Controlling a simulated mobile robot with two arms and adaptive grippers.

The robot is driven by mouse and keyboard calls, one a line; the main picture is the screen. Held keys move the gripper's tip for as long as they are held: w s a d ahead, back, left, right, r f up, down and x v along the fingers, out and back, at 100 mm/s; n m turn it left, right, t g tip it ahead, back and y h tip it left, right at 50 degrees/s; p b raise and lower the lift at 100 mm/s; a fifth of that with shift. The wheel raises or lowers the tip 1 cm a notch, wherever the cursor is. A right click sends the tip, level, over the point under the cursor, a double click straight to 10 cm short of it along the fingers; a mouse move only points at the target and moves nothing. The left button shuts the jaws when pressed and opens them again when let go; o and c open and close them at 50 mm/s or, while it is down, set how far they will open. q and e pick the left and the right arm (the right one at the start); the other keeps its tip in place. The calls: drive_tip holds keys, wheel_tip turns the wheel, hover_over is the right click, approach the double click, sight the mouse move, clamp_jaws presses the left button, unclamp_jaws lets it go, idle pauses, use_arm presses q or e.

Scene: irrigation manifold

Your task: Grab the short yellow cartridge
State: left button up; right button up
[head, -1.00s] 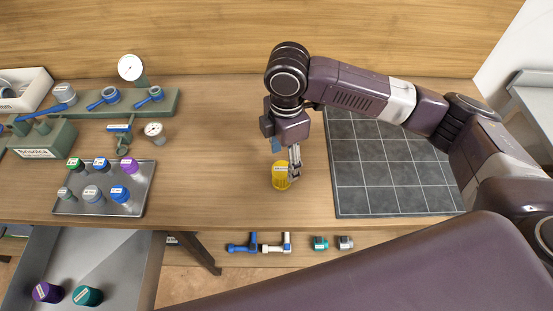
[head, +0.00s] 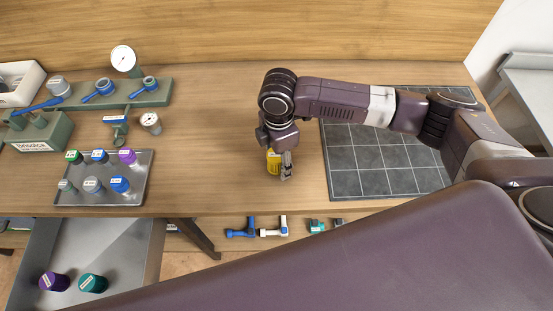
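The short yellow cartridge (head: 273,163) stands on the wooden table near its front edge, left of the dark tiled mat. My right gripper (head: 280,166) points down over it. One grey finger stands close against the cartridge's right side and covers part of it. The other finger and the cartridge's top are hidden by the finger and wrist, so I cannot tell whether the gripper is closed on it. My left gripper is not in view.
A metal tray (head: 145,188) with several coloured cartridges stands at left, with a green manifold (head: 165,98) and gauges behind. The dark tiled mat (head: 378,158) lies right. An open drawer (head: 119,246) with two cartridges is below. Fittings (head: 272,232) lie below the table edge.

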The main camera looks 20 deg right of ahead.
drive_tip(key=c, duration=1)
drive_tip(key=shift+c, duration=0.2)
drive_tip(key=shift+w+r, duration=0.1)
drive_tip(key=shift+r, duration=0.05)
